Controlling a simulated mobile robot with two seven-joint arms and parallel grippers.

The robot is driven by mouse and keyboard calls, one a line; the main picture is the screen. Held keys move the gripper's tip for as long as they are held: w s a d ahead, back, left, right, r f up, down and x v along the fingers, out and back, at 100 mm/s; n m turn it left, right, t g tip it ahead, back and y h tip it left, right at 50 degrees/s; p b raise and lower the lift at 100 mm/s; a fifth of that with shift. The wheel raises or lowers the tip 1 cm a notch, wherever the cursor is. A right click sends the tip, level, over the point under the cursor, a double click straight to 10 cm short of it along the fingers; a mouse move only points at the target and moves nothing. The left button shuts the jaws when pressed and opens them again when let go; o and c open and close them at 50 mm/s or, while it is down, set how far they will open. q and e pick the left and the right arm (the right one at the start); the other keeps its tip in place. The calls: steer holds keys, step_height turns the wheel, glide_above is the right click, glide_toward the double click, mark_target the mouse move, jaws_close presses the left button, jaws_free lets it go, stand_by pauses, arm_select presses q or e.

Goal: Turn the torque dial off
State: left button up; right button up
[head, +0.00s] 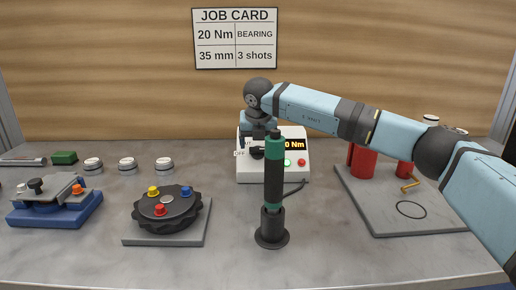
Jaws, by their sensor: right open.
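The torque dial (257,153) is a dark knob on the front of a white controller box (300,165) at the middle back of the table. An OFF label shows at its left. The green and black upright tool in front covers part of the box. My left gripper is not in view.
The green and black upright tool (274,180) stands in a round holder. A black rotary fixture (168,210) and a blue-based fixture (55,210) stand at left. Red cylinders (362,160) stand on a grey board at right. A job card (235,38) hangs behind.

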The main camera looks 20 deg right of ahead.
steer(key=shift+x, duration=1)
steer(key=c, duration=0.9)
steer(key=shift+r, duration=0.1)
